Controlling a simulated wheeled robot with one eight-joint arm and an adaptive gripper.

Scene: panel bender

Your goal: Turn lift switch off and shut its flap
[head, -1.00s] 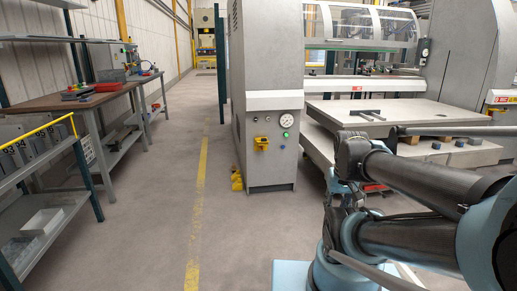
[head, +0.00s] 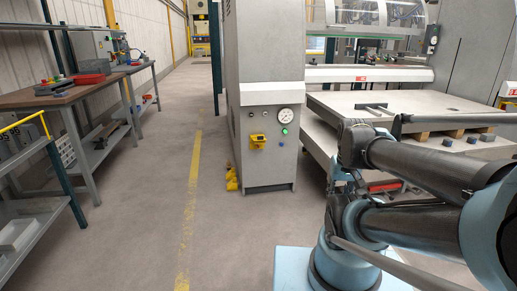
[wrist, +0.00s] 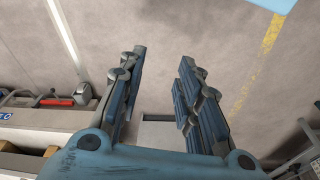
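The yellow switch box (head: 257,140), which looks like the lift switch, is on the front of the grey machine cabinet (head: 265,165). It is small here, and I cannot tell its switch position or how its flap stands. A round gauge (head: 285,115) and a green-lit button (head: 285,131) are to its right. My gripper (wrist: 162,62) is open and empty in the wrist view, its two dark fingers apart over bare floor. The switch box cannot be made out in the wrist view. In the head view my arm fills the lower right, away from the switch box.
A workbench (head: 40,98) with red trays and a grey box stands at left, with a shelf rack (head: 30,205) nearer. The floor in front of the cabinet is clear, with a yellow line (head: 190,200). The machine's grey table (head: 420,101) is at right.

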